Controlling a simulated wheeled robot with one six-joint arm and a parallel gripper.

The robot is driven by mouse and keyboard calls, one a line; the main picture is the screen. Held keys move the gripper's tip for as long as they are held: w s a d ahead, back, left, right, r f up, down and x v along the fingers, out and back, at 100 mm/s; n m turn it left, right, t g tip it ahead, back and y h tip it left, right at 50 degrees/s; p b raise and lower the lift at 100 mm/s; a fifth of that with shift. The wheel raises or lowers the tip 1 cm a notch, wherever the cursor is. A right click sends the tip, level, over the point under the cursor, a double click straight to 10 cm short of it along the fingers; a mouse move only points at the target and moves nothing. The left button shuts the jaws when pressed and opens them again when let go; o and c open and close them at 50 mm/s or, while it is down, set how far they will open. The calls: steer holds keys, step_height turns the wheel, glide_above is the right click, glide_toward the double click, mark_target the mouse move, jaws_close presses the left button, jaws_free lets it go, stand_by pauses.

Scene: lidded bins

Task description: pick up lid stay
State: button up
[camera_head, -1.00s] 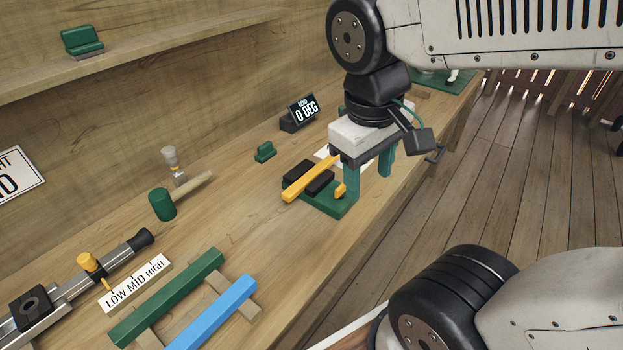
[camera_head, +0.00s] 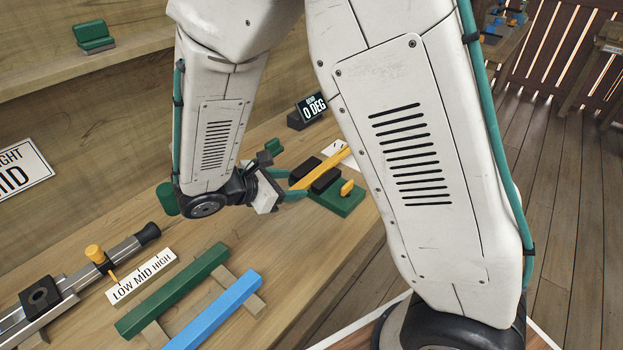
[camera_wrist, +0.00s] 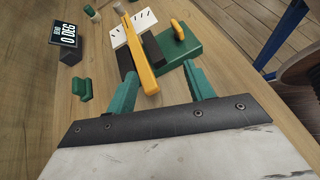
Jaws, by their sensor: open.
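A yellow bar (camera_head: 322,167) lies on a bending fixture with a green base (camera_head: 340,202), black blocks and a small yellow knob. Which part is the lid stay is not marked; a green bar (camera_head: 178,287) and a blue bar (camera_head: 212,312) lie on wooden rests. My gripper (camera_head: 298,183) is low at the left end of the fixture, turned toward the yellow bar. In the wrist view, the open green fingers of my gripper (camera_wrist: 160,70) stand either side of the yellow bar (camera_wrist: 146,62). I cannot tell whether they touch it.
A "0 DEG" display (camera_head: 308,109) and a small green block (camera_head: 272,147) stand behind the fixture. A metal slide (camera_head: 85,283) with a "LOW MID HIGH" card (camera_head: 142,276) lies at left. A green cylinder (camera_head: 166,199) is partly behind my arm. A shelf (camera_head: 60,73) runs above the bench.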

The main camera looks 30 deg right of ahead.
steer(key=a+f+n, duration=0.1)
steer(key=w+a+f+n+t, duration=0.1)
steer(key=f, duration=0.1)
steer(key=w+a+f+n+t, duration=0.1)
steer(key=shift+a+f+n, duration=0.3)
steer(key=shift+f+n, duration=0.1)
glide_toward(312, 179)
steer(key=shift+t, duration=0.3)
steer(key=f, duration=0.1)
steer(key=w+d+f, duration=0.1)
steer(key=f, duration=0.2)
steer(key=shift+w+d+f, duration=0.1)
steer(key=shift+w+d, duration=0.05)
steer(key=shift+d, duration=0.2)
jaws_close()
